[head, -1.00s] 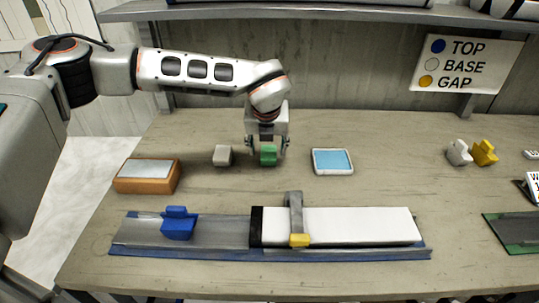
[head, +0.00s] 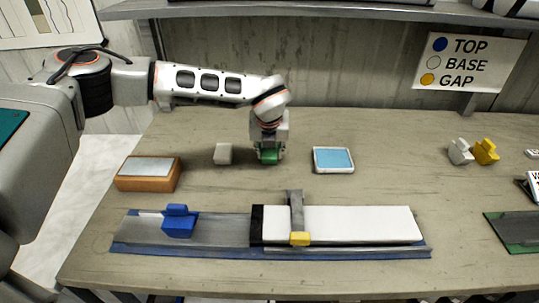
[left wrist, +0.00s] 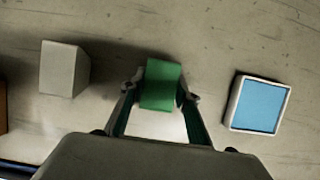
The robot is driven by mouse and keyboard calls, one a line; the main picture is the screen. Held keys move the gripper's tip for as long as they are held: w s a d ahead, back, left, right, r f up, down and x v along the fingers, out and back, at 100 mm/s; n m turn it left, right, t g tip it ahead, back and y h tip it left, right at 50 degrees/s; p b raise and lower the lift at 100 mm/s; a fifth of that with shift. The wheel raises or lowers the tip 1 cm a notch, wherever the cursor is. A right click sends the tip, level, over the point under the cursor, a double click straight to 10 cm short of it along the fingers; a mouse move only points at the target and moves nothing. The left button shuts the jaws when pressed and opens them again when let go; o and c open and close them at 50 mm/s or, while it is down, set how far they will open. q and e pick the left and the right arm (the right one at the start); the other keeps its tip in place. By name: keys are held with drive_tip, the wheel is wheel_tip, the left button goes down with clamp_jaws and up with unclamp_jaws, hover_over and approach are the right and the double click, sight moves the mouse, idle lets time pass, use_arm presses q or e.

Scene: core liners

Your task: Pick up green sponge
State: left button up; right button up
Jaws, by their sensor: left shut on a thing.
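The green sponge (head: 269,157) is a small green block at the back middle of the table. In the left wrist view the sponge (left wrist: 161,85) sits between the two fingers. My left gripper (head: 268,155) points down over it and is shut on it, with a finger at each side. It also shows in the left wrist view (left wrist: 160,97). I cannot tell whether the sponge is lifted off the table. My right gripper is not in view.
A grey-white block (head: 223,154) lies just left of the sponge, and a blue-screened tablet (head: 333,160) lies to the right. An orange-brown box (head: 147,175) is further left. In front is a long tray (head: 130,240) with a blue block (head: 179,222) and a white bar (head: 350,224).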

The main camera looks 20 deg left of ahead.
sight(270, 150)
use_arm(q)
drive_tip(key=shift+r, duration=0.15)
wheel_tip(270, 150, up, 20)
idle(0.6)
drive_tip(key=shift+c, duration=1.3)
